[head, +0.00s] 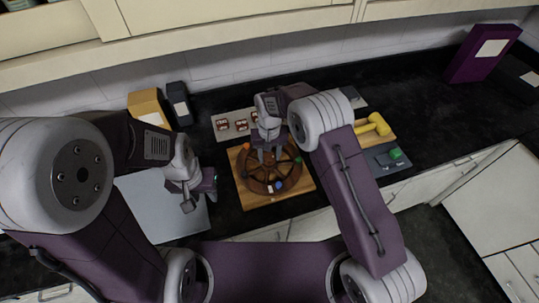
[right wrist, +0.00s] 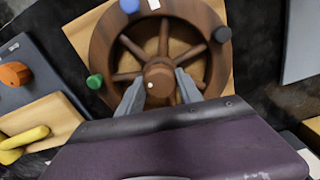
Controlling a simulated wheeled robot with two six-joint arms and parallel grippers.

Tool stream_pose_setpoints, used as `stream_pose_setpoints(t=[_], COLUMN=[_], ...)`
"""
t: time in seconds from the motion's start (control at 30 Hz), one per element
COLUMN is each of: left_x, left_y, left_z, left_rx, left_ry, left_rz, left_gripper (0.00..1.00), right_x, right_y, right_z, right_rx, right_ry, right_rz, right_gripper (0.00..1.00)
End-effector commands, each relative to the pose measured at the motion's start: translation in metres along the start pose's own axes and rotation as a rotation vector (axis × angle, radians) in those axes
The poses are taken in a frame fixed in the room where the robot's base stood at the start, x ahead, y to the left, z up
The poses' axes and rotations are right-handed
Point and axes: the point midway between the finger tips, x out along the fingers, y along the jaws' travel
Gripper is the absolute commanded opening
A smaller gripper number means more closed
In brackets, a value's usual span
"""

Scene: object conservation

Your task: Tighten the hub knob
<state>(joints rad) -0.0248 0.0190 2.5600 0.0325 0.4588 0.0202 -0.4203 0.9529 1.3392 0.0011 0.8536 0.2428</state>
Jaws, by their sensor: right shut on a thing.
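A brown spoked wheel (head: 252,180) lies on a wooden board (head: 300,200) in the middle of the counter. It fills the upper part of the right wrist view (right wrist: 103,45). The round brown hub knob (right wrist: 158,84) sits at the wheel's centre, with a small pale dot on it. My right gripper (right wrist: 158,88) has one finger on each side of the knob and is shut on it. In the head view my right gripper (head: 269,156) points down at the hub and hides most of the knob. My left gripper (head: 192,200) hangs left of the board; its fingers are unclear.
Blue, green and black pegs stand on the wheel rim. A pale sheet (head: 150,205) lies left. Boxes stand along the back wall.

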Motion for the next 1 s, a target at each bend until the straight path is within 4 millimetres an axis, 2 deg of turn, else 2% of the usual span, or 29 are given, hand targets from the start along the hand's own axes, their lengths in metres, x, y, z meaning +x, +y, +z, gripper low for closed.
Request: stream_pose_setpoints(t=[0.03, 0.5, 1.0], left_x=[-0.0013, -0.0029, -0.0034], left_y=[0.0000, 0.0000, 0.0001], left_z=[-0.0001, -0.0003, -0.0004], left_rx=[0.000, 0.000, 0.000], left_ry=[0.000, 0.000, 0.000], left_rz=[0.000, 0.000, 0.000], left_gripper=[0.36, 0.36, 0.36], right_x=[-0.0055, -0.0059, -0.0060], right_y=[-0.0007, -0.0003, 0.0002], right_z=[-0.0059, -0.0066, -0.0068], right_rx=[0.042, 0.442, 0.638], right_ry=[0.020, 0.021, 0.021], right_rz=[-0.004, -0.007, -0.009], right_gripper=[0.02, 0.02, 0.02])
